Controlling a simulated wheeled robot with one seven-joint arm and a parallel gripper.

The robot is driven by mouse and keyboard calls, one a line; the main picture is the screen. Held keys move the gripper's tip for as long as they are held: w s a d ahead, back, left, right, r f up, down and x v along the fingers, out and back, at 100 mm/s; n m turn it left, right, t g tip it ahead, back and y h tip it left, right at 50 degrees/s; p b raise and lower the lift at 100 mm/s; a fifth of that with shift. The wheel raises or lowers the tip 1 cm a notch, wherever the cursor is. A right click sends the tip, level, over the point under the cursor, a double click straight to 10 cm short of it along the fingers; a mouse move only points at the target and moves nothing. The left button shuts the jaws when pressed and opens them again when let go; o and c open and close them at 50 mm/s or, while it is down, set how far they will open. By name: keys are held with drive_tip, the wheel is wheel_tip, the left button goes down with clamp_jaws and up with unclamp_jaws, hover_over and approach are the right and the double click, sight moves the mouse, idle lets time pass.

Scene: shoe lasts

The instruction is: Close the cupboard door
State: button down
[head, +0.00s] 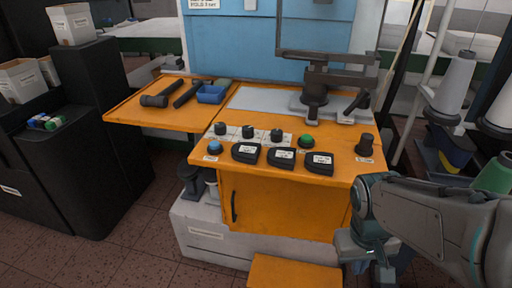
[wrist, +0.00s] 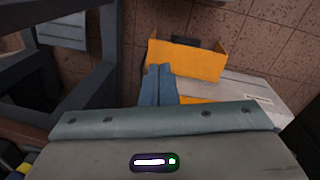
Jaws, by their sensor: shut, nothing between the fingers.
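The orange cupboard door (head: 280,208) is under the worktop of the orange machine in the head view. A dark upright handle (head: 234,207) is near its left edge. The door looks nearly flush with the cabinet front; I cannot tell whether a small gap is left. My gripper (head: 368,258) is low at the right of the cupboard, in front of its right side and apart from the handle. Its blue-grey fingers (wrist: 158,84) are together and empty in the wrist view. The cabinet's right lower corner is partly hidden by my arm.
An orange box-like piece (head: 295,272) stands on the floor before the cupboard; it also shows in the wrist view (wrist: 185,62). The white machine base (head: 210,237) juts out below the door. A black cabinet (head: 85,130) stands left. Floor (head: 120,250) at lower left is clear.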

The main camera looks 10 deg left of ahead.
sight(233, 174)
drive_tip(key=w+a+f+n+t+h+p, duration=0.2)
drive_tip(key=w+a+n+t+h+p, duration=0.65)
drive_tip(key=w+n, duration=0.65)
drive_tip(key=s+a+f+n+t+y+p, duration=0.15)
drive_tip(key=a+n+t+y, duration=0.35)
drive_tip(key=a+n, duration=0.6)
drive_tip(key=s+a+f+n+t+y+p, duration=0.15)
drive_tip(key=a+n+t+y, duration=0.3)
drive_tip(key=a+n, duration=0.6)
drive_tip(key=w+a, duration=0.1)
drive_tip(key=w, duration=0.3)
drive_tip(key=w+a+m+b, duration=0.1)
drive_tip(key=w, duration=0.4)
drive_tip(key=w+a+m, duration=0.1)
drive_tip(key=w, duration=0.4)
drive_tip(key=shift+f+y+b, duration=0.1)
drive_tip(key=shift+y+b, duration=0.2)
drive_tip(key=shift+y, duration=0.1)
